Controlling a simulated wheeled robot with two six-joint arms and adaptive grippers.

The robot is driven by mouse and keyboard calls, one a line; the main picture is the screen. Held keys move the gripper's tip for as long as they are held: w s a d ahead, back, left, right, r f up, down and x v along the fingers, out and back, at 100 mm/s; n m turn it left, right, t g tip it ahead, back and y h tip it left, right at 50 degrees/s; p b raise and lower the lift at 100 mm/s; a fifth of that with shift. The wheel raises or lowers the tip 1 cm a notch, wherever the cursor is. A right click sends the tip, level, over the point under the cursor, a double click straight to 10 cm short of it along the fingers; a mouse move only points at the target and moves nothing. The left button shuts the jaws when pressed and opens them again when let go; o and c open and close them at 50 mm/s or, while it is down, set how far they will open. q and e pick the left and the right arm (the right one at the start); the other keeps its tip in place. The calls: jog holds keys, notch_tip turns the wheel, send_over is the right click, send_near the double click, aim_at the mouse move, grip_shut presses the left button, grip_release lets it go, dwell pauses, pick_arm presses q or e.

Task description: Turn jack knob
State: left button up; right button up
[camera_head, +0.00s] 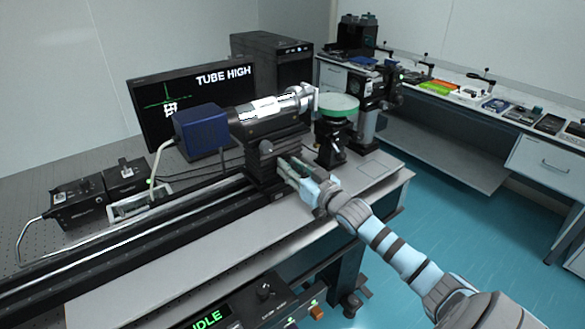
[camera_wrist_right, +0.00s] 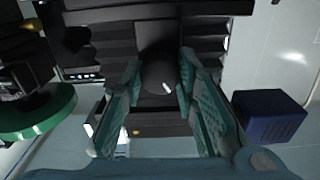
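The black jack (camera_head: 262,168) stands on the rail under the silver and black tube (camera_head: 268,108). Its round dark knob (camera_head: 267,148) faces my right arm. In the wrist view the knob (camera_wrist_right: 160,76) has a small white mark and sits between the two fingers. My right gripper (camera_head: 288,170) reaches to the front of the jack. In the wrist view its teal fingers (camera_wrist_right: 160,78) are apart, one on each side of the knob, with narrow gaps seeming to show. Contact is hard to tell. My left gripper is not in view.
A monitor (camera_head: 170,100) reads "TUBE HIGH". A blue box (camera_head: 201,131) is at the tube's left end. A green disc (camera_head: 338,106) on a black mount stands to the right. A long dark rail (camera_head: 130,238) runs left. A controller (camera_head: 232,310) showing "IDLE" is at the front.

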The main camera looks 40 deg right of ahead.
grip_shut()
jog(key=shift+n, duration=0.4)
jog(key=shift+a+f+n+b, duration=0.1)
jog(key=shift+n+b, duration=1)
jog(key=shift+n, duration=2.85)
jog(key=shift+a+f+n+b, duration=0.1)
jog(key=shift+n+b, duration=1)
jog(key=shift+n, duration=2.85)
